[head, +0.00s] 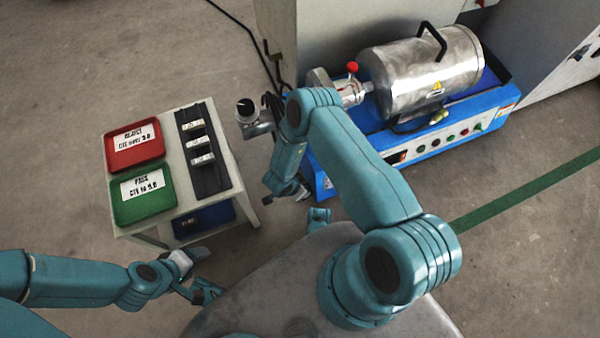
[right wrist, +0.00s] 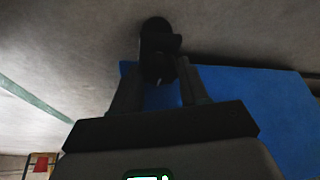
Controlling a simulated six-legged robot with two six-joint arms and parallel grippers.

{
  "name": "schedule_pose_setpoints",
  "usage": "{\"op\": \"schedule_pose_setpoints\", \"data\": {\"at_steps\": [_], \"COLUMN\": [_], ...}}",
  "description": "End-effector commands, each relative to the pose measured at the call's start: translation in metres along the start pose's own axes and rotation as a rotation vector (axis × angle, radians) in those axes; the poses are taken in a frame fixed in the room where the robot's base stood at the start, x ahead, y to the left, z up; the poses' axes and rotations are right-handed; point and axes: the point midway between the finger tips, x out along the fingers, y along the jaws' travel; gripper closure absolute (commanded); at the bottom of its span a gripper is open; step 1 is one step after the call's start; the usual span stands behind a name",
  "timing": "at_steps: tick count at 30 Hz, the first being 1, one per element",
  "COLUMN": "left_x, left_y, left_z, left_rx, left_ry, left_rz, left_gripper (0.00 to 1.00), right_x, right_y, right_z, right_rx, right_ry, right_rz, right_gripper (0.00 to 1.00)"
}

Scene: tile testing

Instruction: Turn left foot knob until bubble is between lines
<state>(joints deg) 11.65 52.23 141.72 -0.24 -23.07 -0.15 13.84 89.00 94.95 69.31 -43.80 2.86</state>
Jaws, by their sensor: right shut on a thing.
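In the right wrist view my right gripper (right wrist: 160,82) is shut on a dark knob (right wrist: 156,36), with one finger on each side of it. A blue panel lies close beside the fingers. In the head view my right gripper (head: 290,193) is low at the left end of the blue machine base (head: 400,158). The knob cannot be made out there. A small yellowish fitting (head: 439,117) sits on the base below the steel drum; I cannot tell whether it is the level, and no bubble or lines are readable. My left gripper (head: 197,270) hangs low in front of the table, its jaws unclear.
A pale table (head: 225,165) carries a red tray (head: 133,146), a green tray (head: 143,194) and a black rack (head: 208,182) with several pieces. The steel drum (head: 425,68) lies on the blue base. Open floor shows at left and right.

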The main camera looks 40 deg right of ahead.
Motion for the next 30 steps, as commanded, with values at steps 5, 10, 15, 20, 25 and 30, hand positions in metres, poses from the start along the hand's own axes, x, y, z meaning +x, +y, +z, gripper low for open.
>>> {"op": "schedule_pose_setpoints", "data": {"at_steps": [5,10,15,20,25,30], "left_x": [-0.0006,-0.0005,-0.0005,-0.0005,-0.0018,-0.0076], "left_y": [0.0002,0.0001,0.0001,0.0001,0.0006,0.0027], "left_z": [0.0006,0.0006,0.0005,0.0004,0.0003,-0.0003], "left_rx": [-0.001,-0.001,-0.001,-0.001,-0.001,-0.001], "left_ry": [-0.002,-0.002,-0.002,-0.001,-0.001,-0.001], "left_rz": [0.0,0.0,0.0,0.0,0.0,0.0], "left_gripper": [0.31,0.31,0.31,0.31,0.31,0.31], "right_x": [0.0,0.0,0.0,0.0,-0.0014,-0.008], "right_y": [0.0001,0.0,0.0,0.0002,0.0003,0.0003], "right_z": [0.0001,0.0002,0.0001,0.0001,-0.0008,-0.0044], "right_rx": [-0.044,-0.042,-0.041,-0.041,-0.041,-0.041], "right_ry": [0.0,-0.001,0.0,0.0,0.0,0.0], "right_rz": [-0.02,-0.019,-0.019,-0.018,-0.018,-0.017], "right_gripper": [0.86,0.86,0.31,0.31,0.31,0.31]}}
